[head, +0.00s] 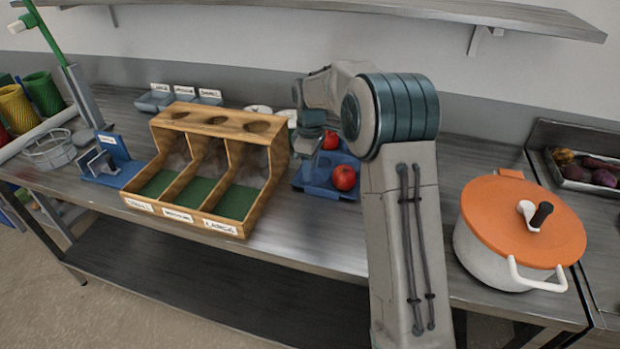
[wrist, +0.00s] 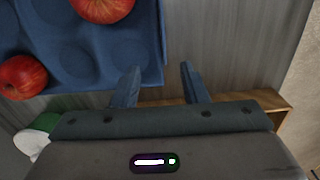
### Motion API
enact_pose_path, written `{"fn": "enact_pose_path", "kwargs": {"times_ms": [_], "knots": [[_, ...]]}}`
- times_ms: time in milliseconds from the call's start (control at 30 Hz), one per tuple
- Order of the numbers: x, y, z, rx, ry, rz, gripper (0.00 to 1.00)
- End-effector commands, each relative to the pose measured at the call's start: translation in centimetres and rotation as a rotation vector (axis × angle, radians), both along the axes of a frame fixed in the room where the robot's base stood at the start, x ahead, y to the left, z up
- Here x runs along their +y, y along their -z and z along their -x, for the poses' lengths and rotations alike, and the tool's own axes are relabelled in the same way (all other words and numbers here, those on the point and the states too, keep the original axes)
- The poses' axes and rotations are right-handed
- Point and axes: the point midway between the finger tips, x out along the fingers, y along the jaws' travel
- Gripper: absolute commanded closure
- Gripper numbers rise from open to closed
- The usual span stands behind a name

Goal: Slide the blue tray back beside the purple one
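The blue tray (head: 322,187) lies on the steel counter, just right of the wooden bin. It has round hollows and holds two red apples (head: 344,177) (head: 330,140). In the wrist view the tray (wrist: 68,45) fills the upper left, with an apple (wrist: 22,77) near its left side and another (wrist: 102,6) at the top. My gripper (wrist: 160,78) is open, its two fingers apart. In that picture the tray's right edge runs between the fingers; I cannot tell whether they touch it. In the head view my arm hides part of the tray. I cannot make out a purple tray.
The wooden bin (head: 188,117) with three green-floored compartments stands close left of the tray. A white pot with an orange lid (head: 520,222) stands right of my arm. A metal tray of vegetables (head: 585,182) is at far right. A shelf (head: 400,10) runs above.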

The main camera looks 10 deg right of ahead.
Motion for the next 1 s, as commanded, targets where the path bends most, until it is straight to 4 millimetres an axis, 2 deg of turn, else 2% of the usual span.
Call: {"fn": "enact_pose_path", "kwargs": {"times_ms": [100, 300, 467, 733, 767, 900, 1000], "knots": [[0.0, 2.2, 0.1, 0.004, 0.000, 0.000, 0.60], [0.0, 4.7, 0.0, 0.001, 0.000, 0.000, 0.60], [0.0, 5.5, 0.0, -0.001, 0.000, 0.000, 0.60], [0.0, 5.6, 0.0, -0.001, 0.000, 0.000, 0.60], [0.0, 5.6, 0.0, -0.001, 0.000, 0.000, 0.63], [0.0, 5.6, 0.0, -0.001, 0.000, 0.000, 1.00], [0.0, 5.5, 0.0, -0.001, 0.000, 0.000, 1.00]]}}
